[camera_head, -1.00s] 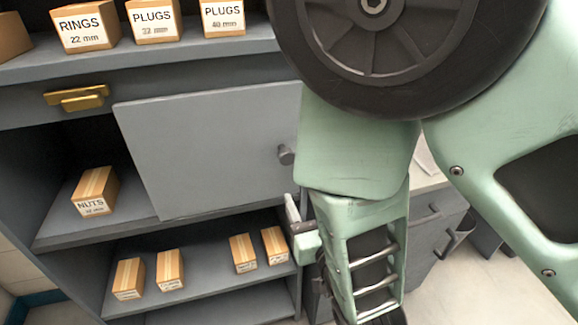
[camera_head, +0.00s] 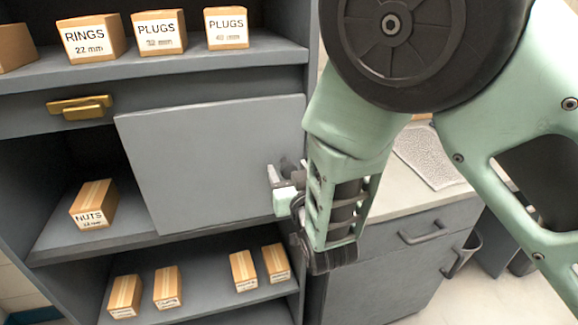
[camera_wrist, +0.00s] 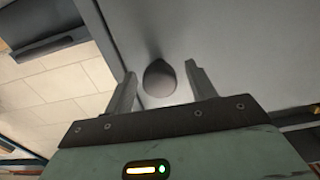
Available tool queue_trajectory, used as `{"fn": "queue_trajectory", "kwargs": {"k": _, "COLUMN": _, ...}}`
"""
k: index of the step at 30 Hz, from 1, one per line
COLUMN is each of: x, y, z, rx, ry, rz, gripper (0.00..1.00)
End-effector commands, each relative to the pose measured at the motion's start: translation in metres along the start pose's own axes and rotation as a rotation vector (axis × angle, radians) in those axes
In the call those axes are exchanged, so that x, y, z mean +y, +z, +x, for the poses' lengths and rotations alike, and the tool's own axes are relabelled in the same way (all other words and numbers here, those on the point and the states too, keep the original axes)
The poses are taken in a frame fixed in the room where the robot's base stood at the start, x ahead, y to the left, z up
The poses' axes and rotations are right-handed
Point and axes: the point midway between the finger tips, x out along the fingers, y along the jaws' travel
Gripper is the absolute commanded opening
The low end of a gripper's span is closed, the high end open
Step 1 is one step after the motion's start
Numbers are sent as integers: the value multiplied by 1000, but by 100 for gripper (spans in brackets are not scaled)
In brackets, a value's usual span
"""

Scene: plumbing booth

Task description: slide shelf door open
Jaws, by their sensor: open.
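The grey sliding shelf door (camera_head: 205,165) covers the middle and right of the shelf's middle bay, with the left part of the bay uncovered. Its dark round knob sits near the door's right edge, and shows in the wrist view (camera_wrist: 159,78). My gripper (camera_head: 280,172) is at the door's right edge, by the knob. In the wrist view my gripper (camera_wrist: 160,85) is open, with one finger on each side of the knob and a gap visible on both sides. In the head view the fingers partly hide the knob.
A NUTS box (camera_head: 93,204) stands in the uncovered left part of the bay. Labelled boxes (camera_head: 158,32) line the shelf above, and several small boxes (camera_head: 168,287) the one below. A counter with drawers (camera_head: 425,235) stands right.

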Motion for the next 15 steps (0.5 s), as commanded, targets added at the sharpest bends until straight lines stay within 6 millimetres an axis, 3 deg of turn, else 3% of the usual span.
{"fn": "queue_trajectory", "kwargs": {"k": 11, "x": 0, "y": 0, "z": 6, "rx": 0, "ry": 0, "rz": -1, "gripper": 56}}
{"fn": "queue_trajectory", "kwargs": {"k": 15, "x": 0, "y": 0, "z": 6, "rx": 0, "ry": 0, "rz": 0, "gripper": 20}}
